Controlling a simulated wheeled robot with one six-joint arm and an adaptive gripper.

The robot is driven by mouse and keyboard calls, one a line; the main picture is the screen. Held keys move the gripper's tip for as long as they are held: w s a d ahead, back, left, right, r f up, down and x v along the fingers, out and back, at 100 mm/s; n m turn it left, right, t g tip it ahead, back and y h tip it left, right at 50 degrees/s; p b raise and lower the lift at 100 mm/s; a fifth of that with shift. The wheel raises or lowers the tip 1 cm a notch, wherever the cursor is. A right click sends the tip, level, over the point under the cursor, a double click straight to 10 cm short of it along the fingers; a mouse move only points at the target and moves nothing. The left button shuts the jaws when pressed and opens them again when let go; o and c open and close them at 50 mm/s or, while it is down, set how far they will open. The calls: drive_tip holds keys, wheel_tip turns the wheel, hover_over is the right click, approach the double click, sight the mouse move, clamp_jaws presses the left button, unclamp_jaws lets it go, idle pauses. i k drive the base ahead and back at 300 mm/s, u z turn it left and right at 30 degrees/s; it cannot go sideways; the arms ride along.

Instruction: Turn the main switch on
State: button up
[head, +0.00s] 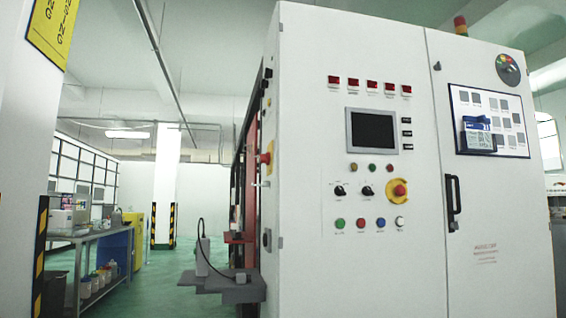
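A large white control cabinet (300,120) fills the right half of the head view. On its narrow left side sits a red and yellow switch (265,158), seen nearly edge-on; its position cannot be told. The front panel carries two black rotary selectors, one at left (340,191) and one at right (367,191). A red mushroom button on a yellow ring (398,190) is beside them. No label that I can read names the main switch. My gripper does not show in this view.
The panel has a dark screen (373,131), red displays above and coloured buttons below. A black door handle (453,200) sticks out at right. A grey shelf with a cabled device (203,250) juts out left of the cabinet. A workbench (85,240) stands far left; green floor between is clear.

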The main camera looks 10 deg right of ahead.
sight(264, 158)
drive_tip(key=u, duration=0.9)
drive_tip(key=i, duration=3.2)
drive_tip(key=z, duration=2.25)
